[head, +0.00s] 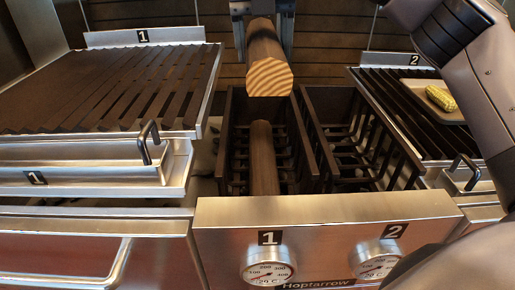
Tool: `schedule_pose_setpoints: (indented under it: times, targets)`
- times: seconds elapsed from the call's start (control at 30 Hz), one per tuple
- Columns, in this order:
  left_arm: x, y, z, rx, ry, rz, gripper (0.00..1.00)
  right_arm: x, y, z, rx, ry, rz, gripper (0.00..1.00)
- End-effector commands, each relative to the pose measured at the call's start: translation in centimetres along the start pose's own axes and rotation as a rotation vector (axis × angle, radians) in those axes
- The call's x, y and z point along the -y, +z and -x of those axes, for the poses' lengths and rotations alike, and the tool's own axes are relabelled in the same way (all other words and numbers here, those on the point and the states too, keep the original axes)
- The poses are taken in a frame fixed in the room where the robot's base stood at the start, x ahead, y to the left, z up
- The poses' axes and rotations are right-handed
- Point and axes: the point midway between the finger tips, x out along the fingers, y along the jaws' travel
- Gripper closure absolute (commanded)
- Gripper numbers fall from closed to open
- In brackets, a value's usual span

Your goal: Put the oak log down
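A log with a pale, grained end face (268,72) hangs above the left fire basket, its end toward me. I take it to be the oak log. A gripper (263,12) at the top edge has its two jaws on either side of the log's far part and holds it; it appears to be my right one, as my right arm rises at the right and leaves the top of the view. Its link to the gripper is out of view. A second, brown log (262,160) lies inside the left basket (232,125), below the held log. My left gripper is not in view.
The right basket (350,140) looks empty. Grill grates stand left (110,90) and right (415,115). A tray (447,117) with corn (441,99) lies on the right grate. A front panel with gauges (268,268) borders the baskets.

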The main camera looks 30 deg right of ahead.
Motion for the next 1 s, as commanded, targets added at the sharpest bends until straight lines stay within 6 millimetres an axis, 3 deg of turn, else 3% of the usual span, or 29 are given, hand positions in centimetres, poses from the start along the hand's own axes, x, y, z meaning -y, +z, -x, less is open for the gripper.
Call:
schedule_pose_setpoints:
  times: [0.1,0.5,0.87,1.0]
  targets:
    - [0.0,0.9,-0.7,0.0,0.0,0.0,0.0,-0.2,-0.6,-3.2,-0.004,0.0,0.003,1.0]
    - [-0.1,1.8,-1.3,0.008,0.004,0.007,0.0,-0.7,-2.0,-11.8,0.0,0.0,-0.002,1.0]
    - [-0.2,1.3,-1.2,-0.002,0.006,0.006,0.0,-0.9,-2.6,-14.9,0.001,0.0,-0.002,1.0]
    - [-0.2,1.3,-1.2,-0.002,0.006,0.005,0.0,-1.0,-2.9,-17.0,0.001,0.0,-0.002,1.0]
